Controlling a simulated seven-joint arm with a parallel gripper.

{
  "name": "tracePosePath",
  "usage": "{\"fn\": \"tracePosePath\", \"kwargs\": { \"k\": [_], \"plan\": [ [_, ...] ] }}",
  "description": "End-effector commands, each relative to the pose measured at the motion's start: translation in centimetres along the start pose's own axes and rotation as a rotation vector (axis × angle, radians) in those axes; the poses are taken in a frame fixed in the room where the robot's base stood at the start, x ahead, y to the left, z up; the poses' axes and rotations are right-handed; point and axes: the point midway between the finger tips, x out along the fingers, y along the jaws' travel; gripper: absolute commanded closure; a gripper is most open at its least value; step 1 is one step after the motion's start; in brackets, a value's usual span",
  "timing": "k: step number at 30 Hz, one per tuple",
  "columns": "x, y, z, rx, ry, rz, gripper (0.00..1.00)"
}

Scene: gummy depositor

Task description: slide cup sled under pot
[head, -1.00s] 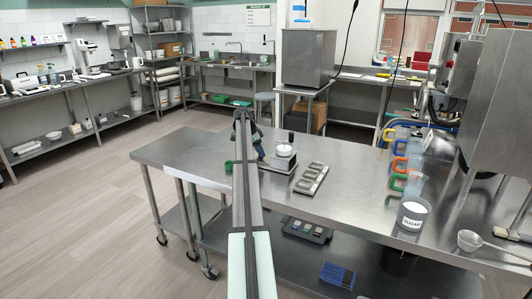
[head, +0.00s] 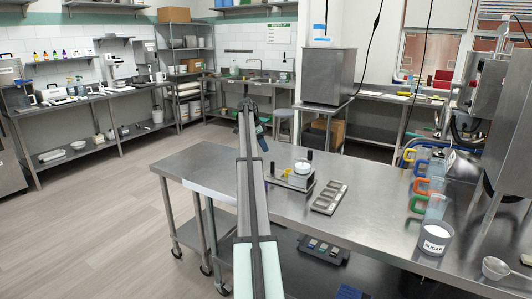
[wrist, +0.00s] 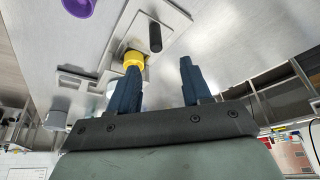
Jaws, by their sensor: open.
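The metal cup sled (head: 290,184) lies on the steel table with an upright black handle (head: 272,168) and a small yellow cup (head: 286,173). A white pot (head: 302,167) sits just right of the yellow cup; I cannot tell whether the cup is under it. The wrist view shows the yellow cup (wrist: 133,59) and a black handle (wrist: 155,38) on bare metal. My gripper (wrist: 162,80) is open, with nothing seen between its blue fingers; the left finger partly covers the cup. In the head view my gripper (head: 262,128) is behind and left of the sled, partly hidden by my arm.
A purple cup (wrist: 78,4) is at the top left of the wrist view. A metal mould tray (head: 329,198) lies right of the sled. Coloured-handled jugs (head: 428,185) and a sugar tub (head: 434,239) stand further right. The table front between is clear.

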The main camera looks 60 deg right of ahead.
Motion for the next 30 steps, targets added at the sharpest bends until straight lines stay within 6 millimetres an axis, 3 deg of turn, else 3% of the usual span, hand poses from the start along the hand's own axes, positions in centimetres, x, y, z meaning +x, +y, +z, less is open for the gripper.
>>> {"fn": "tracePosePath", "kwargs": {
  "k": [3, 8, 14, 30],
  "plan": [
    [-1.4, 0.0, 0.0, 0.0, 0.0, 0.0, 0.51],
    [-1.2, -0.9, -0.2, -0.066, 0.02, -0.079, 0.51],
    [0.1, -0.9, 2.2, -0.127, 0.035, -0.138, 0.51],
    [1.3, -0.9, 10.8, -0.211, 0.03, -0.156, 0.51]
  ]
}}
